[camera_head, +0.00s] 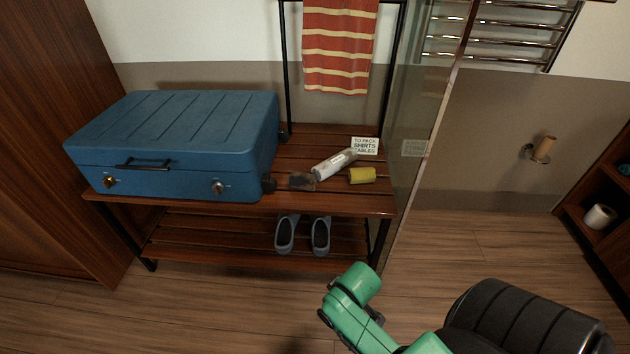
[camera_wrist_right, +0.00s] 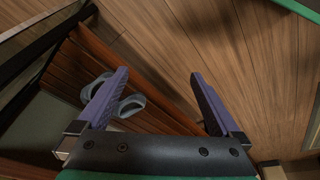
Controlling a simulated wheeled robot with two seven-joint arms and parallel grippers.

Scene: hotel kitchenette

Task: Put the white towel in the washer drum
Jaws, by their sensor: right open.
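I see no white towel and no washer drum in either view. My right gripper (camera_wrist_right: 159,73) is open and empty in the right wrist view, its two purple fingers spread apart above the wooden floor, with the slatted rack and slippers below and to the left. A green arm of mine reaches in from the bottom of the head view, in front of the rack. My left gripper is not in view.
A blue suitcase (camera_head: 180,145) sits on a slatted wooden rack (camera_head: 330,204), with grey slippers (camera_head: 286,234) on its lower shelf. A white cylinder (camera_head: 330,166) and yellow item (camera_head: 362,175) lie on top. A red striped towel (camera_head: 339,45) hangs behind. A glass panel (camera_head: 425,120) stands right.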

